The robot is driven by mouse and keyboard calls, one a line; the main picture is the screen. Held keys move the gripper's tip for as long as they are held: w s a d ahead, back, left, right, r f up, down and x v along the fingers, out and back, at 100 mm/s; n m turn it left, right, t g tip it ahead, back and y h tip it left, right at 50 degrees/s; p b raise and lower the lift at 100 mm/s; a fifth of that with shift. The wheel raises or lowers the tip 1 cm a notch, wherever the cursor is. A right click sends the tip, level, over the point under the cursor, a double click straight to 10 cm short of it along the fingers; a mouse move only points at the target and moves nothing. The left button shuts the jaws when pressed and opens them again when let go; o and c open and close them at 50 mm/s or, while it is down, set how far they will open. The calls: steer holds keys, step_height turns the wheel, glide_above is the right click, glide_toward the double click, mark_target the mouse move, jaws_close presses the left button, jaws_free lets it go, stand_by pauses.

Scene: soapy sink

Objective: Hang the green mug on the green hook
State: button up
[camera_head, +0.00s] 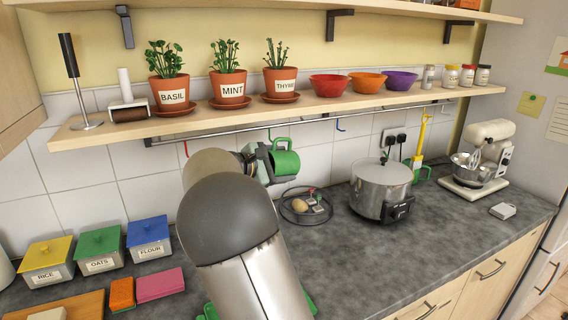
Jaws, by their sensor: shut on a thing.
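The green mug (286,160) is held up near the wall, below the hanging rail. My gripper (264,164) is shut on it from the left side, and my arm hides part of the gripper. The green hook (269,134) hangs from the rail just above and slightly left of the mug. A small gap seems to show between mug and hook, but I cannot tell their depth apart.
The rail (305,120) also carries a red hook (186,149) and a blue hook (340,125). Potted herbs and bowls stand on the shelf (330,102) above. A steel pot (380,190) and a wire trivet (296,214) are on the counter.

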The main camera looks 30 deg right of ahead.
steer(key=w+f+p, duration=0.1)
steer(key=w+p, duration=0.2)
steer(key=w, duration=0.3)
steer(key=shift+d, duration=0.15)
stand_by(0.5)
steer(key=shift+f, duration=0.1)
stand_by(0.6)
steer(key=o, duration=1.3)
steer(key=shift+c, duration=0.2)
steer(key=shift+f, duration=0.1)
